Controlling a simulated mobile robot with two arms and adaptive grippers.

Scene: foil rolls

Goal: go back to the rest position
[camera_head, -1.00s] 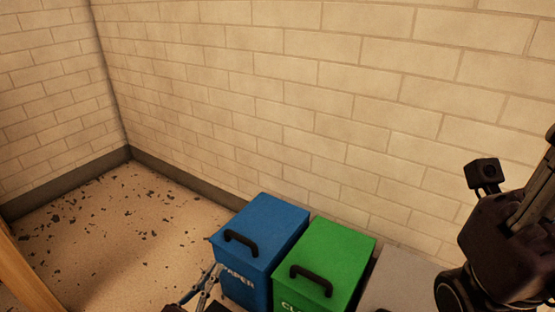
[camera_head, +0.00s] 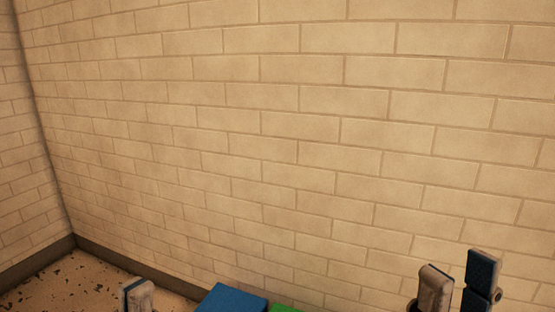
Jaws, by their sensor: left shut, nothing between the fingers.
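My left gripper (camera_head: 140,296) shows only as a small pale and dark tip at the bottom edge, left of the blue bin. It is shut with nothing in it; most of it is cut off by the frame. Parts of my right gripper (camera_head: 456,288) show at the bottom right, as a pale dark-centred piece and a taller dark block.
The tops of a blue bin (camera_head: 232,299) and a green bin (camera_head: 284,309) show at the bottom edge. A pale block wall (camera_head: 300,130) fills most of the view. Speckled floor (camera_head: 70,287) lies at the lower left, bordered by a dark skirting.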

